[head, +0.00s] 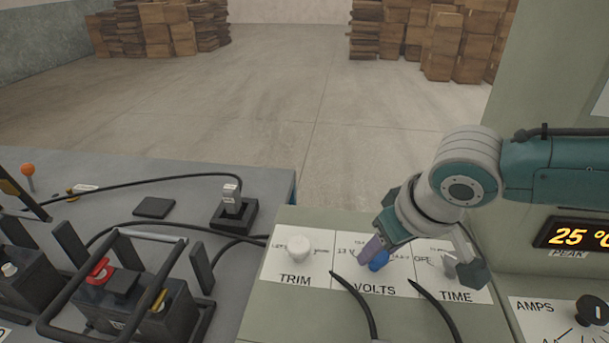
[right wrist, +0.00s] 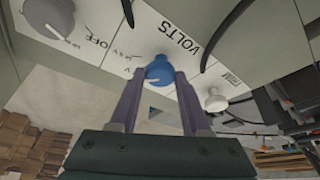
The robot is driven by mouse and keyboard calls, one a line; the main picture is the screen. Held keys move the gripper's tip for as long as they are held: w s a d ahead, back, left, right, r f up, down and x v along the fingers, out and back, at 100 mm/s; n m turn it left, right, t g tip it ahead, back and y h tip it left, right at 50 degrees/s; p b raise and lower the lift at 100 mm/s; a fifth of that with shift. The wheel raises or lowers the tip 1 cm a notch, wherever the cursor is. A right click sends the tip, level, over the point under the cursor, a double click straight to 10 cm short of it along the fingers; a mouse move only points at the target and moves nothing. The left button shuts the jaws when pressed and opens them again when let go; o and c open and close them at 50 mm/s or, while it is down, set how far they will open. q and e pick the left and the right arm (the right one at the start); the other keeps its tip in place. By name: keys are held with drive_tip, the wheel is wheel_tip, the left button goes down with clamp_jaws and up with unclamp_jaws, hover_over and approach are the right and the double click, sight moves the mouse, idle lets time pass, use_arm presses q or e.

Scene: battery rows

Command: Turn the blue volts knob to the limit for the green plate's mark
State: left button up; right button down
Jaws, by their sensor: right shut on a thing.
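The blue volts knob (head: 378,261) is on the panel's middle card, marked VOLTS. My right gripper (head: 372,250) reaches down to it from the upper right. In the right wrist view the purple fingers stand on both sides of the blue knob (right wrist: 159,72), shut on it, and a white pointer line shows on the knob. The small print around the knob is partly hidden and too small to read surely. I cannot make out a green plate with a mark. My left gripper is not in view.
The white TRIM knob (head: 298,247) is left of the volts knob, and the grey TIME knob (head: 449,264) is right of it. Black cables (head: 357,302) cross the panel's front. A display (head: 575,236) reads 25 °C above an AMPS knob (head: 592,309). Batteries (head: 125,295) stand on the left bench.

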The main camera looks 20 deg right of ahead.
drive_tip(key=shift+d+n+y, duration=0.1)
drive_tip(key=shift+n+y, duration=0.3)
drive_tip(key=shift+n, duration=0.5)
drive_tip(key=n+y+b, duration=0.1)
drive_tip(key=n, duration=0.1)
drive_tip(key=shift+f+n, duration=0.2)
drive_tip(key=shift+n, duration=0.2)
drive_tip(key=n+b, duration=0.2)
drive_tip(key=n+g+y+b, duration=0.1)
drive_tip(key=n+b, duration=0.1)
drive_tip(key=shift+w+d+y, duration=0.15)
drive_tip(key=shift+y, duration=0.15)
drive_tip(key=shift+r+n+g+y+b, duration=0.1)
drive_tip(key=shift+n+g+y+b, duration=0.35)
drive_tip(key=shift+n+b, duration=1.3)
drive_tip(key=shift+n+g, duration=0.25)
drive_tip(key=shift+c, duration=1.9)
unclamp_jaws()
